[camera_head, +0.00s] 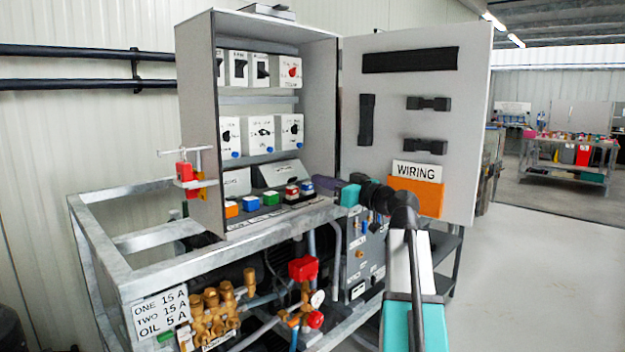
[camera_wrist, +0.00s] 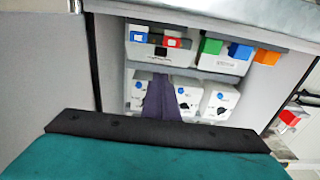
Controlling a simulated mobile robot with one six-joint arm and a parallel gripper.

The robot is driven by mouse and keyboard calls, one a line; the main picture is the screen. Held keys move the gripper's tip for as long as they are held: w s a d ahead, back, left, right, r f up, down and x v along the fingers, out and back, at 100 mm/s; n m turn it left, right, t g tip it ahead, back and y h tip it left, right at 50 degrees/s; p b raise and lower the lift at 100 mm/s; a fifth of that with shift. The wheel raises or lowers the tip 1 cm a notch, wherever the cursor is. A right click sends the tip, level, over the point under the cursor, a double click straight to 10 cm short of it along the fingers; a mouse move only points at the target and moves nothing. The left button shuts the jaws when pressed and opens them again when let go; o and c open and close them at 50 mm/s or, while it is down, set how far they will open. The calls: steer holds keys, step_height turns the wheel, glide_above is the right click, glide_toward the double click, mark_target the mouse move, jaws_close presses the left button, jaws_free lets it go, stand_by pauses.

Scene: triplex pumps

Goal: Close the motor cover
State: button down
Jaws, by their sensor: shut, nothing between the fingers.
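I cannot make out a part that is plainly the motor cover. The grey control cabinet (camera_head: 258,28) stands on a metal frame, and its hinged door (camera_head: 408,90) is swung wide open to the right. My gripper (camera_head: 320,182) is at the cabinet's lower right opening, in front of the door's hinge side. Its fingers are shut and empty. In the wrist view the dark purple fingers (camera_wrist: 160,85) point at the switch rows. I cannot tell whether they touch anything. My arm hides part of the door's lower edge and the equipment below.
An orange pocket (camera_head: 416,196) with a WIRING card and black handles are on the door's inner face. Brass valves (camera_head: 212,310) and a red valve part (camera_head: 303,268) sit below the cabinet. A red lock (camera_head: 186,172) hangs at left. Floor at right (camera_head: 540,270) is clear.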

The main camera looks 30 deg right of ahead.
steer(key=shift+v, duration=2.45)
steer(key=shift+w+f, duration=0.1)
steer(key=shift+f, duration=0.2)
